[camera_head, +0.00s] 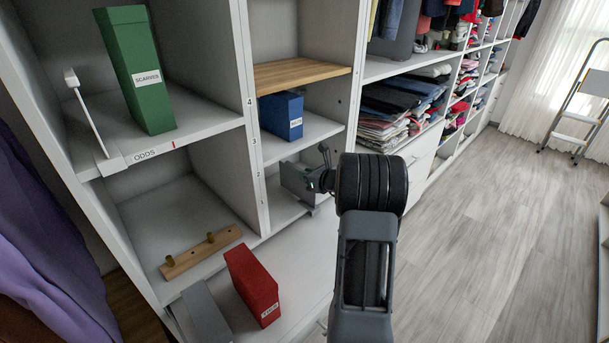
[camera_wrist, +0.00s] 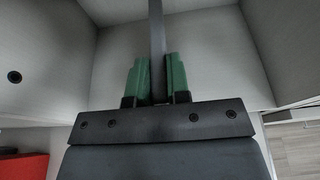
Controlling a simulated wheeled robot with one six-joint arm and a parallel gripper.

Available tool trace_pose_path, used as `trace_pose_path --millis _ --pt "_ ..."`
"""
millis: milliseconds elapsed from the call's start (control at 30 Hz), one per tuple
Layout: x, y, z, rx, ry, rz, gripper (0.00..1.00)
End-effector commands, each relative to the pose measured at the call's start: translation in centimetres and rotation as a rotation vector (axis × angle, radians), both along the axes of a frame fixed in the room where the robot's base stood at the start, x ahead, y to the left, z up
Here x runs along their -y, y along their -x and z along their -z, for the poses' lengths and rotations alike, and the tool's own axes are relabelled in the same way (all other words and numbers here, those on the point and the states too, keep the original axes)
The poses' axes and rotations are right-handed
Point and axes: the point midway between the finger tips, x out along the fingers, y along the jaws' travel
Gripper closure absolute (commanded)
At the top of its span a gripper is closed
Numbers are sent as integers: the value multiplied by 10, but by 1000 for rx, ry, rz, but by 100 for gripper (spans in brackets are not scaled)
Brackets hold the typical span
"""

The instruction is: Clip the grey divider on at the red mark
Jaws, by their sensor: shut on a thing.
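The grey divider (camera_head: 294,182) is in my gripper (camera_head: 318,178), in front of the lower middle cubby in the head view. Its foot (camera_head: 313,210) hangs low near the cubby's front edge; I cannot tell whether it touches. In the wrist view, the green finger pads of my gripper (camera_wrist: 157,82) press on both sides of the divider (camera_wrist: 157,40), seen edge-on as a dark upright strip. The red mark (camera_head: 173,144) is on the front edge of the upper left shelf, beside the label ODDS (camera_head: 146,154).
A white divider (camera_head: 88,115) is clipped on that shelf at the left, and a green SCARVES box (camera_head: 137,75) stands behind the mark. A blue box (camera_head: 281,115), a wooden peg rail (camera_head: 201,252), a red box (camera_head: 252,285) and a grey box (camera_head: 206,312) are nearby.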

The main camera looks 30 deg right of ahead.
Motion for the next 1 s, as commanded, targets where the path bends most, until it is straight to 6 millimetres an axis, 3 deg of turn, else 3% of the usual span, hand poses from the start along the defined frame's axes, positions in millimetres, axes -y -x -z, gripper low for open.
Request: trace_pose_path --millis 400,1000 --pt "3 14 -1 1 2 -1 100" --pt "3 15 0 1 1 0 100"
